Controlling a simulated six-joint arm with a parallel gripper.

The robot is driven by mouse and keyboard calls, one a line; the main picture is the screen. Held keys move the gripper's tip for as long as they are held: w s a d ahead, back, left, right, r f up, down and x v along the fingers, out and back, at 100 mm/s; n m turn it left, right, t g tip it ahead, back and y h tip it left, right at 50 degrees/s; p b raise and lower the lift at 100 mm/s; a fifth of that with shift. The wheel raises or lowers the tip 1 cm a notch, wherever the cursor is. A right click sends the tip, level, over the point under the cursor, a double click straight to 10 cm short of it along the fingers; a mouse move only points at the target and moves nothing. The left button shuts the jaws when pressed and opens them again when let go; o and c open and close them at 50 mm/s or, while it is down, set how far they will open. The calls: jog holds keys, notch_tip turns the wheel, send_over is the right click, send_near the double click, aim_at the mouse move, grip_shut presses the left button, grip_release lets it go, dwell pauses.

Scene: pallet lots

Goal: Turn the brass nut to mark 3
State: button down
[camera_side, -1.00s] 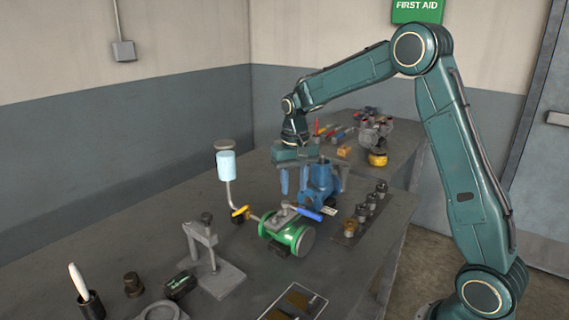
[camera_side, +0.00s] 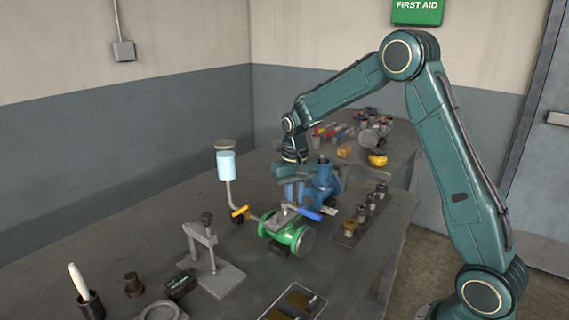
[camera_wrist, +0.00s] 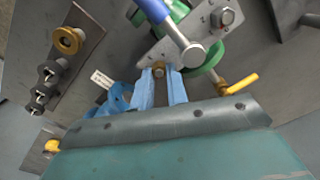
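In the side view my gripper (camera_side: 296,200) is low, close behind the green valve (camera_side: 290,237), and the nut is not clear there. The valve has a blue-handled lever (camera_side: 308,213), which shows in the wrist view too (camera_wrist: 160,10). I cannot read mark 3.
A blue vise (camera_side: 325,183) stands just behind my gripper. A strip of several fittings (camera_side: 362,215) lies to the right. A yellow handle (camera_side: 240,211) and pipe with a light-blue cylinder (camera_side: 226,166) stand left. A grey press stand (camera_side: 215,277) is in front.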

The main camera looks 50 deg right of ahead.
jog(key=shift+n, duration=0.3)
jog(key=n, duration=0.5)
jog(key=shift+w+a, duration=0.1)
jog(key=n, duration=0.5)
jog(key=shift+a+n, duration=0.1)
jog(key=shift+n, duration=0.2)
dwell(0.3)
jog(key=c, duration=1.4)
grip_release()
jog(key=shift+a, duration=0.1)
jog(key=shift+f, duration=0.1)
